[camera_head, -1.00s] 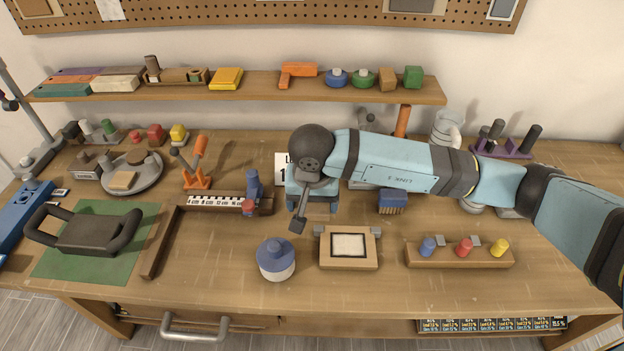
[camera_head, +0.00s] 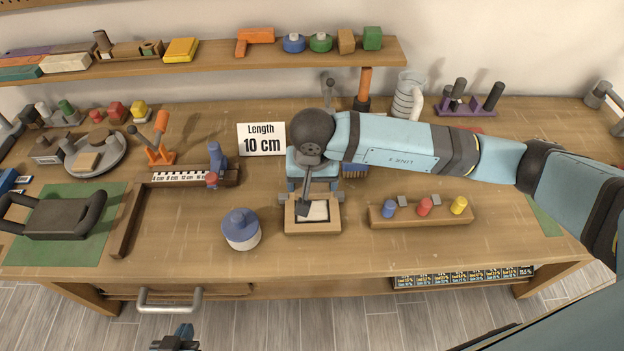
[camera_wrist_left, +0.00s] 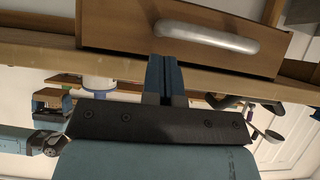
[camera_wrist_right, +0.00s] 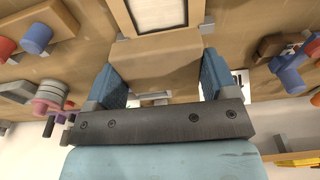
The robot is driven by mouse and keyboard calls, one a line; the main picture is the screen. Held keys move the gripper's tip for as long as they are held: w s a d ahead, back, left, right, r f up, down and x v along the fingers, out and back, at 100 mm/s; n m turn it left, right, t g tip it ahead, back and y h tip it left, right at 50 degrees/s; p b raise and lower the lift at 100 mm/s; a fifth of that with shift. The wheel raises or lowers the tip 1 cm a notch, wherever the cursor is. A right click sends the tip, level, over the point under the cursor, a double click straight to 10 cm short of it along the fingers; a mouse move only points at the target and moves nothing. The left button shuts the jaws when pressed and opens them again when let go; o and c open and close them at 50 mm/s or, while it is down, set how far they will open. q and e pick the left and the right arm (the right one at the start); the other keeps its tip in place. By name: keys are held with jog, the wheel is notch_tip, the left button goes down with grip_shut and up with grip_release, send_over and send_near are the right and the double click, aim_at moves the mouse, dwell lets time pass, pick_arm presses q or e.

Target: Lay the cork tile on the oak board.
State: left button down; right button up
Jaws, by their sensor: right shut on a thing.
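In the right wrist view a plain tan piece, which I take to be the cork tile (camera_wrist_right: 155,60), sits between the blue fingers of my right gripper (camera_wrist_right: 160,85). The oak board (camera_head: 313,228), with a dark-outlined pale square and grey corner pieces, lies on the bench; it also shows at the top of the right wrist view (camera_wrist_right: 122,18). In the head view my right gripper (camera_head: 312,186) is over the board's back edge, and my arm hides most of the tile. Whether tile and board touch is unclear. My left gripper (camera_wrist_left: 162,78) is shut and empty, low before the drawer.
A blue-lidded jar (camera_head: 241,230) stands left of the board. A peg block (camera_head: 424,212) with blue, red and yellow pegs is close on the right. A length sign (camera_head: 262,139) stands behind. The bench front has a drawer handle (camera_head: 170,300). Bare bench lies before the board.

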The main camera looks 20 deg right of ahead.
aim_at(312, 210)
jog(key=shift+f+b, duration=0.4)
jog(key=shift+b, duration=0.2)
notch_tip(312, 210, down, 7)
jog(key=b, duration=0.6)
jog(key=shift+r+b, duration=0.2)
jog(key=shift+b, duration=0.1)
jog(key=shift+f, duration=0.15)
jog(key=shift+f+b, duration=0.7)
jog(key=shift+b, duration=0.35)
jog(key=o, duration=0.8)
